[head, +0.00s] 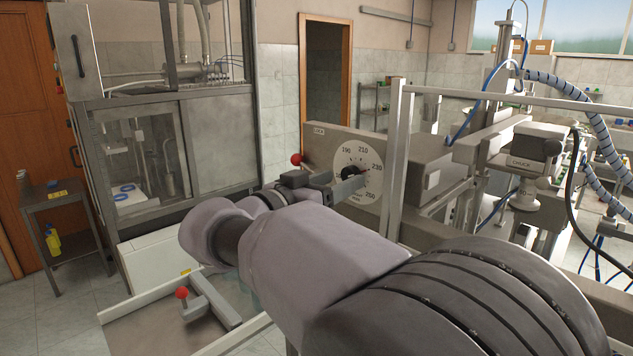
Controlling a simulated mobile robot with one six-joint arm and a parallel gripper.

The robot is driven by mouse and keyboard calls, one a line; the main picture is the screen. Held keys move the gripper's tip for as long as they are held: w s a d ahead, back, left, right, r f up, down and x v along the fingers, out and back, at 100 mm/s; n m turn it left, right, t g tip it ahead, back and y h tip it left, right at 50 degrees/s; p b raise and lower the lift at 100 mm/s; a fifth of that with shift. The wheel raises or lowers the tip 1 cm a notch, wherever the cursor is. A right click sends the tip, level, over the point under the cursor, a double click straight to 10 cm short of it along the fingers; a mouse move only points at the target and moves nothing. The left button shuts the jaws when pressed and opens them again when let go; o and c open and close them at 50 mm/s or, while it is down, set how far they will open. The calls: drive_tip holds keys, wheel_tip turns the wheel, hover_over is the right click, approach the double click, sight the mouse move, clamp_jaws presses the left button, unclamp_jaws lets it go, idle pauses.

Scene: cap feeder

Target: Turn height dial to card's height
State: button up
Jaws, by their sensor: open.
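My arm crosses the lower middle of the view, and the gripper covers part of the dial's left edge. I cannot make out a card with a readable height.
A red-knobbed lever (296,160) marked LOCK stands left of the dial. A metal upright (396,155) rises just right of it. Another red knob (182,293) is on a tray at lower left. A glazed cabinet (165,150) stands behind; hoses and machinery fill the right.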

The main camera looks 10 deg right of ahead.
sight(352, 175)
drive_tip(key=shift+x, duration=1.4)
clamp_jaws()
